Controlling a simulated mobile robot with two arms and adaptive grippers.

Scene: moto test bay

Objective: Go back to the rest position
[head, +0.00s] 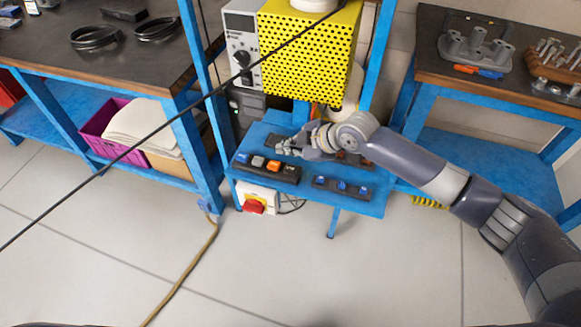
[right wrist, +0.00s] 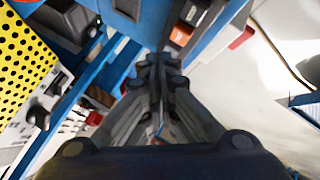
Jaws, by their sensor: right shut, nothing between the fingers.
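My right gripper (head: 290,147) is shut and empty in the head view. It is above the blue shelf of the test stand, over or just behind the black switch box (head: 267,167) with its row of coloured buttons. My right arm reaches in from the lower right. In the right wrist view the closed fingers (right wrist: 160,65) point toward the blue stand, with part of a dark box with an orange button (right wrist: 181,35) beyond the tips. I cannot tell whether the fingertips touch anything. My left gripper is not in view.
A second black panel with blue knobs (head: 342,188) lies right of the switch box. A yellow perforated guard (head: 310,50) and a grey control unit (head: 242,50) stand behind. A red switch (head: 254,206) hangs below.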

